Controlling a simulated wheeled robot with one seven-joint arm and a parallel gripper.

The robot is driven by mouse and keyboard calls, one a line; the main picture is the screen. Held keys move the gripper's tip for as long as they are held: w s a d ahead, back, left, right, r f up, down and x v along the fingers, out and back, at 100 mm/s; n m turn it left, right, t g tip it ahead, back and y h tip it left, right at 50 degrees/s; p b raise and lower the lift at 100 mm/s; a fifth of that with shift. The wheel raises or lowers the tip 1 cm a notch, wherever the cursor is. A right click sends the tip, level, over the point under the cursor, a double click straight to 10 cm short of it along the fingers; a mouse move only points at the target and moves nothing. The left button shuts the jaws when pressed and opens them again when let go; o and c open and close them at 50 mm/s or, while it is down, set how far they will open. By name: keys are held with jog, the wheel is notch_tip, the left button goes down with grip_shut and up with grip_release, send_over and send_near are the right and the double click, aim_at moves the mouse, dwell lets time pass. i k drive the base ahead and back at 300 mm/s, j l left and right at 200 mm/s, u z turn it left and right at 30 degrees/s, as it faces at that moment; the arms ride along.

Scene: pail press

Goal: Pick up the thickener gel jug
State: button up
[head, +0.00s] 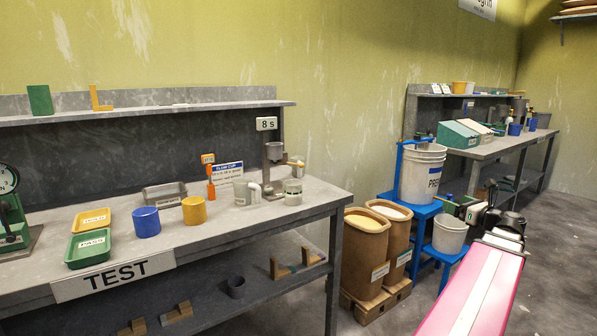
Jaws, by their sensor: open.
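On the test bench (160,215) stands a small pale grey container (242,191) with a label and a white curved part at its right side. It may be the thickener gel jug, but its label is too small to read. A pale lidded jar (293,192) stands to its right. My gripper (458,207) is at the end of my pink arm on the right, well away from that container and in front of the blue stand. It is open, its fingers small and partly lost against the things behind. I see nothing held in it.
A white pail (423,175) stands on a blue stand (410,213), with a smaller pail (450,234) lower down. Two brown bins (364,250) stand beside the bench. Blue (146,222) and orange (194,211) cups and trays sit on the bench. Floor is bare at the right.

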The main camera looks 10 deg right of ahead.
aim_at(299, 168)
jog(key=i+j+z, duration=0.3)
jog(key=i+j, duration=0.5)
jog(key=i, duration=0.15)
